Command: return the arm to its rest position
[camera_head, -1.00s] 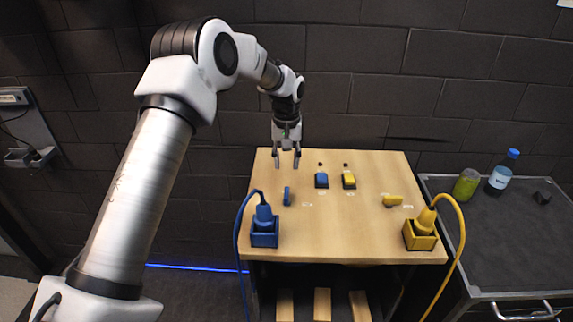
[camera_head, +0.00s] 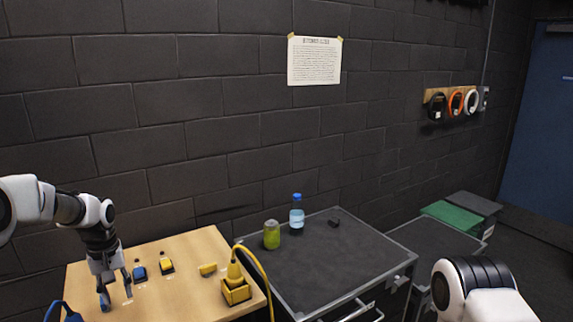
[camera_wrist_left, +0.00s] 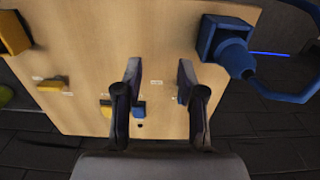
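My left gripper (camera_head: 116,296) is open over the left part of the wooden table (camera_head: 185,292). In the left wrist view its fingers (camera_wrist_left: 158,68) stand apart with bare wood between the tips. A blue button (camera_head: 139,272) and a yellow button (camera_head: 166,265) sit to its right. A small blue piece, partly hidden, shows by a finger in the left wrist view (camera_wrist_left: 181,98). My right arm (camera_head: 470,288) enters at the lower right; its gripper is out of view.
A yellow piece (camera_head: 207,269) and a yellow box with a corded plug (camera_head: 236,291) are on the table. A blue box (camera_wrist_left: 207,36) with a blue plug is near the gripper. A dark cart (camera_head: 345,262) holds a green can (camera_head: 271,235) and a bottle (camera_head: 297,216).

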